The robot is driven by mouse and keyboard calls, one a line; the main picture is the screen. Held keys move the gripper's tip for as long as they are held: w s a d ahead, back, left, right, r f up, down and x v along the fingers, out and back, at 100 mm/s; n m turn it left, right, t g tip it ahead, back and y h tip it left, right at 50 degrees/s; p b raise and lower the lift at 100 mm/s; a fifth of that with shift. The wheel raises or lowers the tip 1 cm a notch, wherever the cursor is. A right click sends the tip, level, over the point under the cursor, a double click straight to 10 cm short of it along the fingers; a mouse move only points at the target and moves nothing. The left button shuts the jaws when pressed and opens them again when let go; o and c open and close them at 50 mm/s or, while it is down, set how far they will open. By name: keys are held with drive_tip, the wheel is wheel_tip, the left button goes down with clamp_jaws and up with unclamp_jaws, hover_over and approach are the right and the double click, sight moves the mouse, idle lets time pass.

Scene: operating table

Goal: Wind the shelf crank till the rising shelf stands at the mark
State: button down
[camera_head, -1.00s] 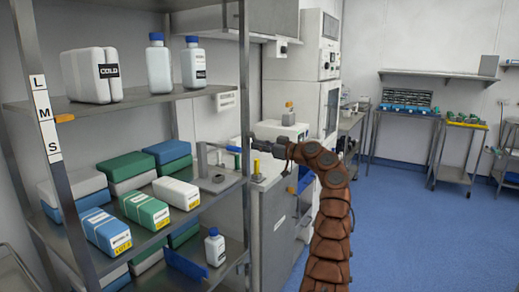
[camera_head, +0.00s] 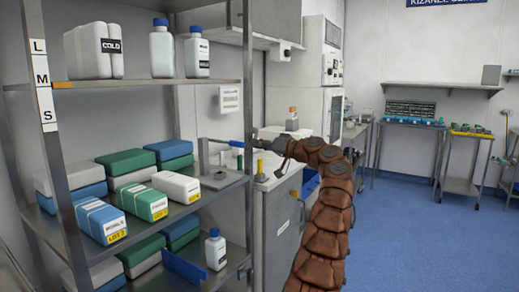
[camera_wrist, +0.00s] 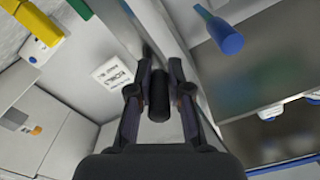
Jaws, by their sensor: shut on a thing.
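The upper shelf (camera_head: 130,84) carries an orange pointer (camera_head: 63,85) at its left front corner. The pointer sits level with the M on the white L, M, S strip (camera_head: 44,100) on the left post. My gripper (camera_head: 258,135) is beside the right post. In the wrist view my gripper (camera_wrist: 158,92) is shut on the crank's dark cylindrical grip (camera_wrist: 158,108). The rest of the crank is not clear, as the post and my fingers hide it.
Blue floor (camera_head: 415,235) is clear at right.

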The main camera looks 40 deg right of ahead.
drive_tip(key=shift+s+a+r+m, duration=0.15)
drive_tip(key=shift+a+m, duration=0.1)
drive_tip(key=shift+m, duration=0.45)
drive_tip(key=shift+s+a+r+m+p, duration=0.1)
drive_tip(key=shift+a+r+m+p, duration=0.2)
drive_tip(key=shift+m+p, duration=0.65)
drive_tip(key=shift+s+a+r+m+p, duration=0.1)
drive_tip(key=shift+a+r+m+p, duration=0.2)
drive_tip(key=shift+m+p, duration=0.65)
drive_tip(key=shift+s+a+r+m+p, duration=0.1)
drive_tip(key=shift+a+r+m+p, duration=0.15)
drive_tip(key=shift+m+p, duration=0.7)
drive_tip(key=shift+m, duration=0.35)
drive_tip(key=c, duration=1.1)
unclamp_jaws()
drive_tip(key=shift+f, duration=0.15)
drive_tip(key=v, duration=1.2)
